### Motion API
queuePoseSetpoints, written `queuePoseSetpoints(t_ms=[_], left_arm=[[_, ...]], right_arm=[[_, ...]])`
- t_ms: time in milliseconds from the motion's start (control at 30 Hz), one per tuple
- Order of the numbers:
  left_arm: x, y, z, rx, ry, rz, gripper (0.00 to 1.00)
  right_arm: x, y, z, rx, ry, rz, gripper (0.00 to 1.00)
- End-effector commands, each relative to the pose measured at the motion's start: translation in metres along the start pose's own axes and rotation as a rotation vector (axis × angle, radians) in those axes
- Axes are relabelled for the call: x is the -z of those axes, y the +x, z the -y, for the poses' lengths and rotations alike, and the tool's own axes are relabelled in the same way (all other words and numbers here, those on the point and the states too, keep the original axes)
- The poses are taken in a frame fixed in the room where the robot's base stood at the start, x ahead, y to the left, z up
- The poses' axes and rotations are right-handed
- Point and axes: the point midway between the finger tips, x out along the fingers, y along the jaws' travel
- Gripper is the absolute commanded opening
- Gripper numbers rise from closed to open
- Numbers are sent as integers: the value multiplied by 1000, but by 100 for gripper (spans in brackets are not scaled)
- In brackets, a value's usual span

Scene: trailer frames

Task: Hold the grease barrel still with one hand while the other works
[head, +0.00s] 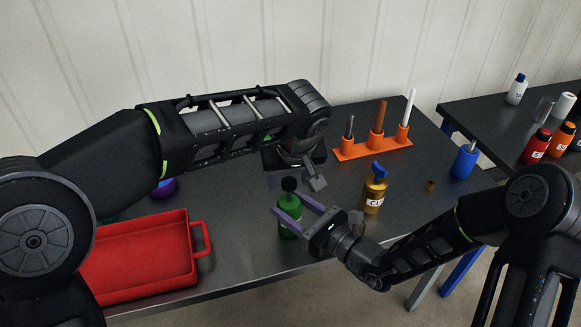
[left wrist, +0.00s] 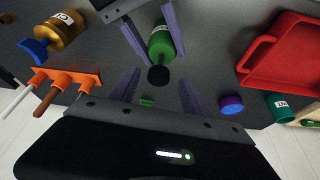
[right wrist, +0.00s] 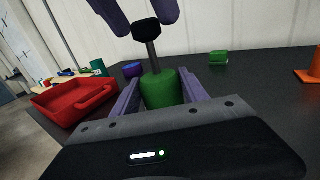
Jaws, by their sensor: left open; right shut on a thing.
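A green barrel (head: 288,221) with a black knob (head: 289,184) on a thin rod stands upright near the table's front edge. My right gripper (head: 292,205) is shut on the barrel, with its purple fingers on either side of it; it also shows in the right wrist view (right wrist: 159,92). My left gripper (left wrist: 158,82) is open, just above the black knob, with its fingertips on either side and apart from it. In the head view my left wrist partly hides those fingers. A gold container (head: 375,194) with a blue top stands to the right.
A red tray (head: 200,228) lies at the left. An orange stand (head: 373,149) holds several upright tools at the back. A purple round thing (left wrist: 231,104) is beyond the tray. A second table (head: 480,110) holds bottles.

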Motion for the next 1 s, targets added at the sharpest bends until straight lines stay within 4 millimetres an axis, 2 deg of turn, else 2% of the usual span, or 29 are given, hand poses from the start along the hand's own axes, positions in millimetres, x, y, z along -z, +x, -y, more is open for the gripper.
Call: queuePoseSetpoints(t_ms=[33,100,300,667,1000], left_arm=[[-1,12,1,3,0,3,56],[-1,23,1,3,0,3,56],[0,45,1,1,0,1,56],[0,50,0,0,0,-1,56],[0,49,0,0,0,0,29]], right_arm=[[7,-2,1,3,5,-17,5],[7,-2,1,3,5,-17,5],[7,-2,1,3,5,-17,5],[7,-2,0,3,6,-17,5],[7,-2,0,2,6,-17,5]])
